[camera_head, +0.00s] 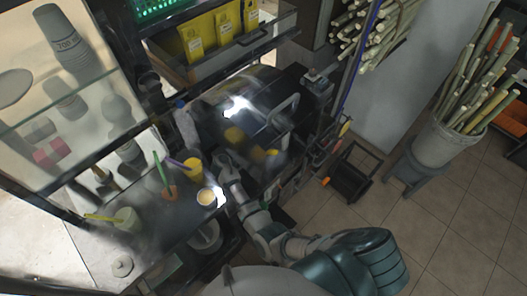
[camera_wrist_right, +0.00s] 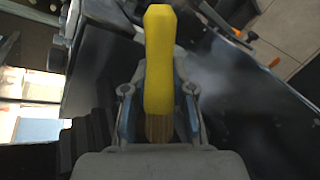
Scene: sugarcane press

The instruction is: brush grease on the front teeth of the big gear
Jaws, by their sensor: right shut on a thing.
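My right gripper (camera_head: 228,160) is at the front of the dark press (camera_head: 255,100); its arm comes in from the lower right. In the right wrist view the gripper (camera_wrist_right: 160,100) is shut on a brush with a yellow handle (camera_wrist_right: 159,55). The brush's tan bristles (camera_wrist_right: 159,128) show close to the palm. My left gripper is not in view.
A glass shelf (camera_head: 80,110) stands left. Tiled floor (camera_head: 440,215) is open at right.

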